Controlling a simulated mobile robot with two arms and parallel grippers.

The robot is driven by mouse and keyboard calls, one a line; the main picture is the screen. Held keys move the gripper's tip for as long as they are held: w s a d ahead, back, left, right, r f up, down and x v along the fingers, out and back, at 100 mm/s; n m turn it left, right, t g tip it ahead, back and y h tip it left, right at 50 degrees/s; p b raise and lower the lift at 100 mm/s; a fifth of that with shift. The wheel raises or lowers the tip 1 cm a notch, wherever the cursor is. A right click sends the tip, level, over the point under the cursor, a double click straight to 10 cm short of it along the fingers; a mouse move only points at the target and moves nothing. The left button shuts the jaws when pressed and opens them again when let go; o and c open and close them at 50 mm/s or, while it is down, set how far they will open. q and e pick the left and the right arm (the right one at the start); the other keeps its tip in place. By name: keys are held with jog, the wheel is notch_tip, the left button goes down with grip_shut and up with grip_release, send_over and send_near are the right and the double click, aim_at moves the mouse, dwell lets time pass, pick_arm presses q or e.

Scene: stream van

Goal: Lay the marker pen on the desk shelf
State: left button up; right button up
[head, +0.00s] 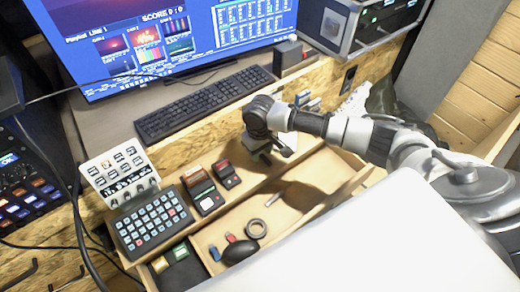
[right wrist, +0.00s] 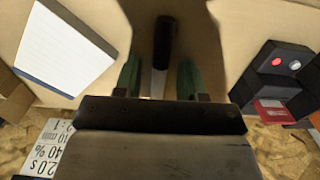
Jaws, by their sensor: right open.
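In the right wrist view a marker pen (right wrist: 163,42) with a black end and a pale barrel lies lengthwise between the two green-tipped fingers of my right gripper (right wrist: 158,80). The fingers stand apart, with gaps beside the barrel. In the head view my right gripper (head: 274,155) is low over the wooden desk shelf (head: 243,188), right of the small black-and-red devices. It hides the pen there. I cannot tell whether the pen touches the shelf. My left gripper is not in view.
A black-and-red device (head: 227,174), a keypad (head: 152,221) and a button panel (head: 120,174) stand to the left. A drawer below holds a tape ring (head: 256,229) and a black mouse (head: 240,251). A white pad (right wrist: 66,47) lies beside the gripper. A keyboard (head: 203,104) is behind.

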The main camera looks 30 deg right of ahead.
notch_tip(320, 180, up, 12)
jog(key=shift+r+b, duration=0.2)
jog(key=shift+b, duration=0.15)
jog(key=shift+f, duration=0.1)
dwell(0.5)
